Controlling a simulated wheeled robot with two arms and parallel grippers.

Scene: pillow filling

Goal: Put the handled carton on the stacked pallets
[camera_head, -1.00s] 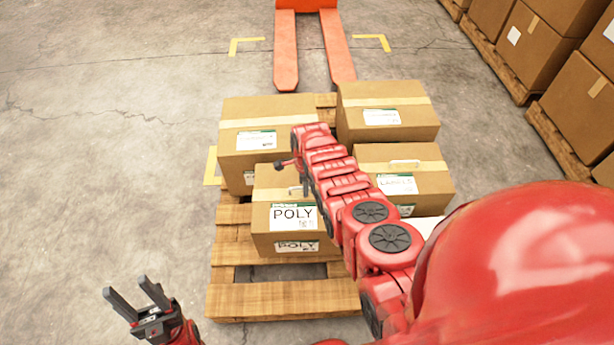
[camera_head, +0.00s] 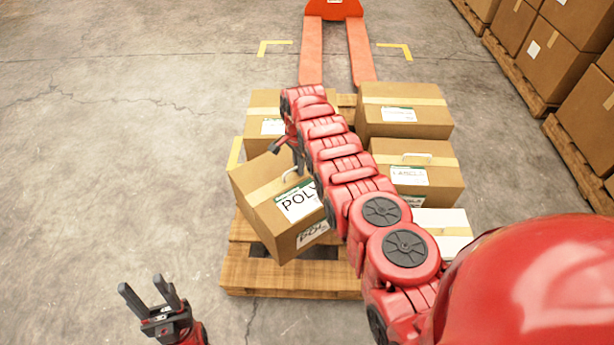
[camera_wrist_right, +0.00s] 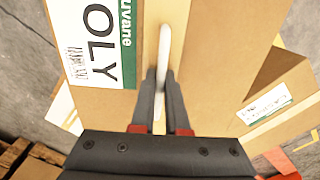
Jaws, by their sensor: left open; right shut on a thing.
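The handled carton (camera_head: 265,200), brown with a POLY label and a white top handle, hangs tilted over the left part of the stacked pallets (camera_head: 290,277). My right gripper (camera_head: 291,148) is over its top, shut on the white handle. In the right wrist view, the gripper (camera_wrist_right: 161,85) pinches the handle (camera_wrist_right: 164,52), with the carton's label (camera_wrist_right: 95,40) beside it. My arm hides part of the carton's right side. My left gripper (camera_head: 149,290) is open and empty, low at the left, in front of the pallets.
Other cartons stand on the pallets: one behind left (camera_head: 262,105), one at back right (camera_head: 405,122), one with a handle (camera_head: 440,180). A white box (camera_head: 452,243) is at front right. An orange pallet jack (camera_head: 312,50) is behind. Loaded pallets line the right; left floor is clear.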

